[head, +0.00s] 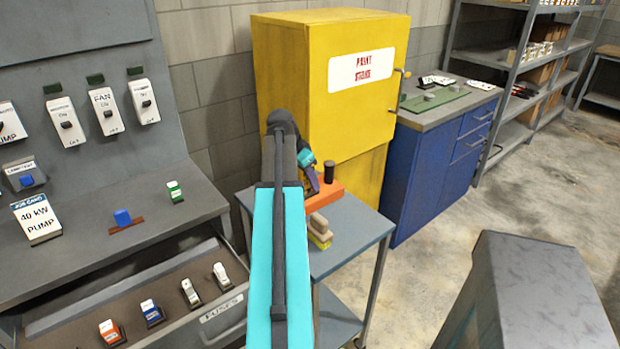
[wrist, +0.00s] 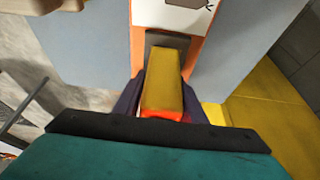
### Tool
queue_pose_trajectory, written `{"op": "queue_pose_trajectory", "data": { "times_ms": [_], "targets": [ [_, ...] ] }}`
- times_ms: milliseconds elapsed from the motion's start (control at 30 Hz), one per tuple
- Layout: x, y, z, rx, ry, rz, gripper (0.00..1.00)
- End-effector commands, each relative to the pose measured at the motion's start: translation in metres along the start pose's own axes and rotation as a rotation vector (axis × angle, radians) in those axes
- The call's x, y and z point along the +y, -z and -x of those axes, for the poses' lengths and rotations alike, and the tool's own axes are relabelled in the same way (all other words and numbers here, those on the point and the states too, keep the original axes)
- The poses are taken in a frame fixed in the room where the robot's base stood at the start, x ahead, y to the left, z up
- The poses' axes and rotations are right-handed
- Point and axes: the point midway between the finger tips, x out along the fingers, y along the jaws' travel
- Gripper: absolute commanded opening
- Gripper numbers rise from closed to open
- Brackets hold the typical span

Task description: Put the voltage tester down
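The voltage tester (wrist: 163,78), a yellow block with an orange-red near end, sits between the purple fingers of my gripper (wrist: 162,92) in the wrist view. The fingers lie close along both its sides and appear shut on it. An orange base with a dark grey patch (wrist: 168,38) and a white label (wrist: 185,14) is under and beyond it. I cannot tell whether the tester touches the base. In the head view my gripper (head: 312,181) is at the left side of the orange base (head: 327,195) on the grey cart (head: 352,240). The tester is hidden there.
A black cylinder (head: 329,171) stands at the orange base. A tan and yellow block (head: 319,231) is at the cart's front. A yellow paint cabinet (head: 300,70) stands behind the cart. A grey switch panel bench with an open fuse drawer (head: 165,320) is left.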

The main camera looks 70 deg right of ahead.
Motion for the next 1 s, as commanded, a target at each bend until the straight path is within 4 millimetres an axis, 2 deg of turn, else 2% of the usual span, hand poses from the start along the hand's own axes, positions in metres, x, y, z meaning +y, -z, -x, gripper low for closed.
{"op": "queue_pose_trajectory", "data": {
  "times_ms": [67,567,767,1000],
  "targets": [
    [0.0,0.0,0.0,0.0,0.0,0.0,0.5],
    [0.0,0.002,0.006,0.0,0.0,0.0,0.5],
    [0.0,0.001,0.023,0.001,0.001,0.0,0.5],
    [-0.001,0.002,0.053,0.002,0.002,0.0,0.5]
  ]
}}
